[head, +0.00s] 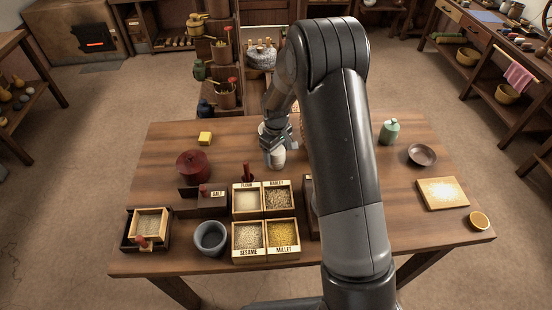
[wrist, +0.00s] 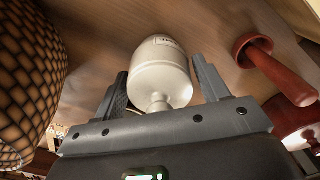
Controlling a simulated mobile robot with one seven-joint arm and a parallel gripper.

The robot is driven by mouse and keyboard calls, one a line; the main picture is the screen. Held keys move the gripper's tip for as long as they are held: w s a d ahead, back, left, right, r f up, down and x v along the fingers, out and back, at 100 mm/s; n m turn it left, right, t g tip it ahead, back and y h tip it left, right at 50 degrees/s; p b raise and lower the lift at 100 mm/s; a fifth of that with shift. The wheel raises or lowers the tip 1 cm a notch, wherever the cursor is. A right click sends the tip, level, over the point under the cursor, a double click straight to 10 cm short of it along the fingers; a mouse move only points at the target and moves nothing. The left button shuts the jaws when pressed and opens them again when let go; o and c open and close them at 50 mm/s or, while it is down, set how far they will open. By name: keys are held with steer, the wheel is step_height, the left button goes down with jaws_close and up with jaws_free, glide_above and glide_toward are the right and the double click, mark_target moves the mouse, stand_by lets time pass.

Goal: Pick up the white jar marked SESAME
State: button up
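A white jar (head: 277,159) with a round knob on its lid stands on the wooden table, below my gripper (head: 274,146). In the wrist view the white jar (wrist: 161,72) lies between the two fingers of my gripper (wrist: 162,82), lid and knob towards the camera. The fingers are spread, one on each side of the jar, with little room between; I see no clear grip. Part of a label shows at the jar's far edge, but I cannot read it fully.
Labelled grain boxes (head: 265,225) stand in front. A green jar (head: 389,132) stands right. My arm hides part of the table.

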steer(key=c, duration=0.9)
steer(key=shift+r, duration=0.1)
